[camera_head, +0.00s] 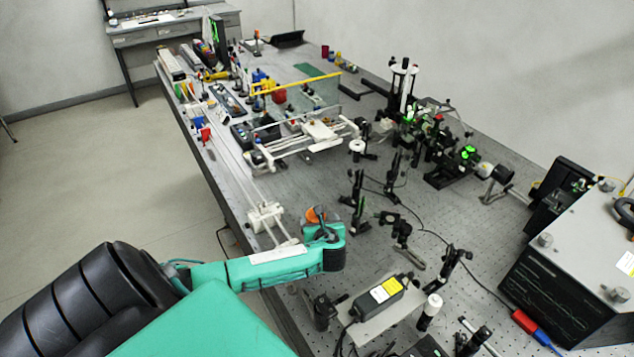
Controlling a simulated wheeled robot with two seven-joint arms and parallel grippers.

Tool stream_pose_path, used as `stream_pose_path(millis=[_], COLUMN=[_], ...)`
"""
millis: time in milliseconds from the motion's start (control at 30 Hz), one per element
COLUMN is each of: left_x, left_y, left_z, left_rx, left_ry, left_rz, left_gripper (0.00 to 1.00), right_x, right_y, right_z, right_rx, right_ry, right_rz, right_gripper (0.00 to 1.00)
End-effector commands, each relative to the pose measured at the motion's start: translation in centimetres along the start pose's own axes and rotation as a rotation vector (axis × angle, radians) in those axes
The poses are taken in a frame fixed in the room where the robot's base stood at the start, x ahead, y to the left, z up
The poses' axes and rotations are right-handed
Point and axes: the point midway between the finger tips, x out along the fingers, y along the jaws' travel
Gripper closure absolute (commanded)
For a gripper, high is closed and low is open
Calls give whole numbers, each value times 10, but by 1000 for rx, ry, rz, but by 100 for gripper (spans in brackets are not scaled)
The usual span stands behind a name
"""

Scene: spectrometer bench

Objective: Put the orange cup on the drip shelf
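My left arm comes in from the lower left, and its teal wrist hangs over the near edge of the bench. My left gripper (322,233) is a dark shape at the wrist's end, seen from behind. Its fingers are mostly hidden, so I cannot tell if it is open or shut. A small orange thing (316,214), perhaps the orange cup, shows just beyond the gripper and is partly covered by it. I cannot tell whether the two touch. I cannot make out the drip shelf for certain. My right gripper is not in view.
The optical bench (450,215) carries several black posts around and right of the wrist. A white rail frame (310,138) stands farther back. A grey instrument box (580,262) is at the right. A yellow-labelled black box (378,298) lies in front. Open floor lies left.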

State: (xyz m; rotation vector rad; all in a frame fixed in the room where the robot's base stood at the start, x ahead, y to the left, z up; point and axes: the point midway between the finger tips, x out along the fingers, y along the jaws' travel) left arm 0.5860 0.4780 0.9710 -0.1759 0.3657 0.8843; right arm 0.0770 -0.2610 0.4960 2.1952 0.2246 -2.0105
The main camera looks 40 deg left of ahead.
Motion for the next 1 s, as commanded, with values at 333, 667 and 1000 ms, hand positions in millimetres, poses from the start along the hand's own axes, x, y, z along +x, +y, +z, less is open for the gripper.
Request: stream_pose_path(millis=[333, 667, 1000], left_x=[21, 57, 68], left_y=[1, 5, 4], left_z=[0, -5, -7], left_rx=[0, 0, 0], left_ry=[0, 0, 0], left_rz=[1, 2, -1], left_gripper=[21, 21, 21], right_x=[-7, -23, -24], right_y=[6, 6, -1], right_z=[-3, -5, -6], right_rx=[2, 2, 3], right_ry=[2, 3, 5], right_rz=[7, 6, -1], right_gripper=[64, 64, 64])
